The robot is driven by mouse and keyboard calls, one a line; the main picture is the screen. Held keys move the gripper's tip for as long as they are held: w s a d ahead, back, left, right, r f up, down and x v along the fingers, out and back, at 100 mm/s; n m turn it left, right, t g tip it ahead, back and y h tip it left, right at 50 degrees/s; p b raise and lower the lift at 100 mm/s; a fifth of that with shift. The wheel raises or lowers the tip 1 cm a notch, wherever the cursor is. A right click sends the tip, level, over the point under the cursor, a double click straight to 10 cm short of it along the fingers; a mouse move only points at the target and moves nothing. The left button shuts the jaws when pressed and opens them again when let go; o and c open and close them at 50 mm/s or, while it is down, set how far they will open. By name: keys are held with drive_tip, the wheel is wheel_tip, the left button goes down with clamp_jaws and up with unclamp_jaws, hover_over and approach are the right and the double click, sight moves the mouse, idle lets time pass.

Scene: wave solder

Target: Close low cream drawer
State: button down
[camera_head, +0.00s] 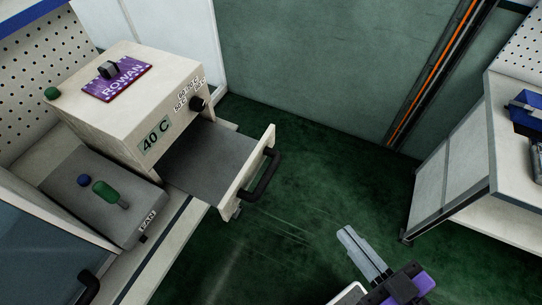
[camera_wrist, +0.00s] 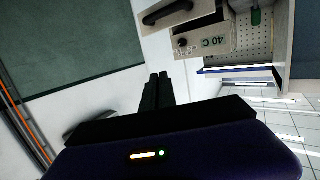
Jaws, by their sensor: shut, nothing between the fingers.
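The low cream drawer (camera_head: 247,173) is pulled out of the cream cabinet marked "40 C" (camera_head: 130,100) in the head view. Its front carries a dark bar handle (camera_head: 262,175), and its inside (camera_head: 203,160) is dark grey and looks empty. In the wrist view, the drawer handle (camera_wrist: 167,12) shows at the top, near the "40 C" face (camera_wrist: 215,42). My gripper (camera_head: 347,235) is shut and empty, in front of the drawer and to its lower right, clear of it. Its fingers also show in the wrist view (camera_wrist: 157,85).
A grey box labelled "FAN" (camera_head: 105,195) with green and blue knobs sits left of the drawer. A purple "ROWAN" plate (camera_head: 117,79) lies on the cabinet. A bench with a blue bin (camera_head: 525,108) stands at right. Green floor (camera_head: 310,150) between is clear.

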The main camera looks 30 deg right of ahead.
drive_tip(key=w+d+f+m+g+h+b, duration=0.1)
drive_tip(key=w+d+f+m+b, duration=0.55)
drive_tip(key=w+d+f, duration=0.55)
drive_tip(key=w+d+f+m+g+h+b, duration=0.1)
drive_tip(key=w+d+f+m+h+b, duration=0.1)
drive_tip(key=w+d+f+m+b, duration=0.7)
drive_tip(key=n+t+y+p, duration=0.2)
drive_tip(key=n+y, duration=0.2)
drive_tip(key=y, duration=0.9)
approach(273, 140)
drive_tip(key=x, duration=0.6)
drive_tip(key=shift+w+a+p, duration=0.1)
drive_tip(key=shift+w+p, duration=0.2)
drive_tip(key=shift+w, duration=0.1)
